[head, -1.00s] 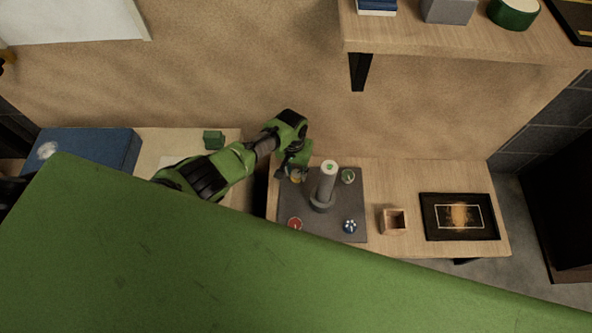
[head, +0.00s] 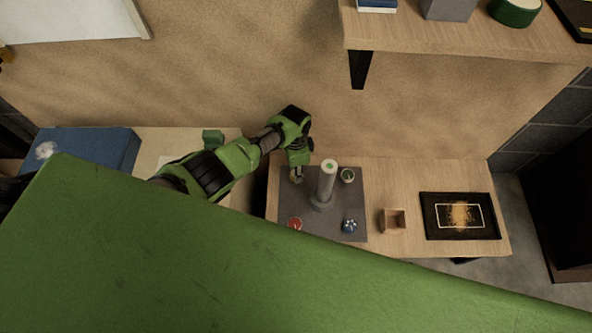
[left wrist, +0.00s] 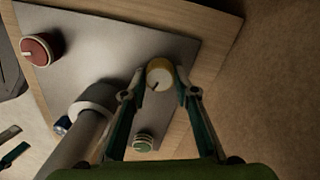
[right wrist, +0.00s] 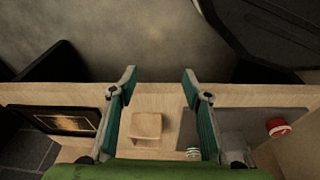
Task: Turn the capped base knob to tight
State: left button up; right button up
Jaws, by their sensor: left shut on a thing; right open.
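A grey plate (head: 329,229) carries a red knob (head: 295,223), a blue knob (head: 349,226), a green knob (head: 347,176) and a yellow knob (left wrist: 160,76), around a grey post (head: 326,184) with a green mark on top. I cannot tell which is called the capped base knob. My left gripper (head: 296,176) is at the plate's back left corner. In the left wrist view its fingers (left wrist: 159,80) are shut on the yellow knob, whose dark pointer line shows. My right gripper (right wrist: 159,78) is open and empty in the right wrist view, out of the head view.
A small wooden box (head: 394,231) and a black framed picture (head: 459,216) are right of the plate. A blue case (head: 85,157) and a green block (head: 213,139) lie to the left. A shelf (head: 466,45) juts from the wall above. The post stands close to my left gripper.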

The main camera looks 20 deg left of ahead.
pick_arm(q)
jog(key=m, duration=0.6)
jog(key=shift+d+m+b, duration=0.1)
jog(key=shift+m+b, duration=0.2)
jog(key=shift+m, duration=0.7)
jog(key=shift+m+y, duration=0.3)
jog(key=shift+m, duration=1)
pick_arm(e)
jog(key=shift+w+r, duration=0.25)
jog(key=shift+r, duration=0.5)
jog(key=shift+w+r, duration=0.2)
jog(key=shift+r, duration=0.55)
pick_arm(q)
jog(key=o, duration=1.1)
pick_arm(e)
jog(key=shift+s+d, duration=0.1)
jog(key=shift+d, duration=0.05)
pick_arm(q)
jog(key=r, duration=1.2)
jog(key=shift+w+d, duration=0.1)
jog(key=shift+w, duration=0.15)
